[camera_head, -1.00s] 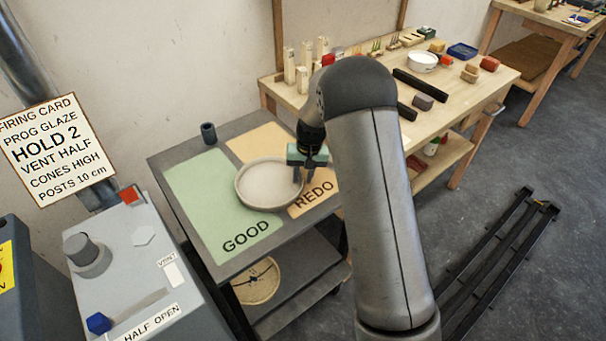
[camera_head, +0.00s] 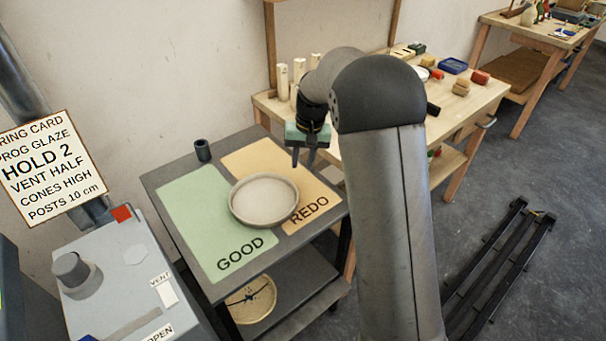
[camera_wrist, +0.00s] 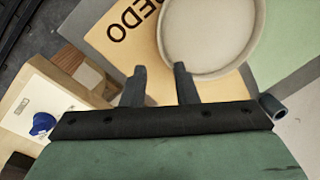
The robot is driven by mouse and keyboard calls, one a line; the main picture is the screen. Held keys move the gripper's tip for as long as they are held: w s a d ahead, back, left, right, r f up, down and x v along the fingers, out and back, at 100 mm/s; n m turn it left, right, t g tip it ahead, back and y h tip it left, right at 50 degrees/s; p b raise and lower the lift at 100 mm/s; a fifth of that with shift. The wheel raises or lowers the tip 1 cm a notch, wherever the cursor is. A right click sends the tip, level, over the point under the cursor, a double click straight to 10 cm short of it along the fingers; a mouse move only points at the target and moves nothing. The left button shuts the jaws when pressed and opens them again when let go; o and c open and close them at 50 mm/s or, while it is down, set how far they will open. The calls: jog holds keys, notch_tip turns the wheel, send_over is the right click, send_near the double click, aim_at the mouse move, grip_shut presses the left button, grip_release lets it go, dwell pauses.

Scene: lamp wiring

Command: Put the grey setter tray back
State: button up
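The round, shallow, pale grey tray (camera_head: 264,201) lies flat on the cart top, across the border between the green GOOD field (camera_head: 195,215) and the tan REDO field (camera_head: 255,155). It looks empty. In the wrist view the tray (camera_wrist: 210,35) shows beyond the fingertips, partly cut off by the top edge. My gripper (camera_head: 304,162) is above the REDO side, behind and to the right of the tray, pointing down. In the wrist view my gripper (camera_wrist: 159,75) has its two fingers apart with nothing between them, clear of the rim.
A round tan piece with dark marks (camera_head: 252,302) lies on the lower shelf. The grey control box (camera_head: 125,265) is at left. A cluttered wooden workbench (camera_head: 460,105) stands behind right.

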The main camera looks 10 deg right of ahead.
jog(key=s+d+r, duration=0.1)
jog(key=s+r, duration=0.2)
jog(key=s, duration=0.5)
jog(key=s+r, duration=0.3)
jog(key=s, duration=0.6)
jog(key=shift+s+d+r+h, duration=0.2)
jog(key=shift+s+d+h, duration=0.1)
jog(key=shift+d, duration=0.1)
jog(key=shift+o, duration=0.4)
jog(key=s+d+f+n+h, duration=0.1)
jog(key=s+f, duration=0.1)
jog(key=s, duration=1.4)
jog(key=shift+s+d+f, duration=0.2)
jog(key=shift+s+f, duration=0.05)
jog(key=shift+f, duration=0.05)
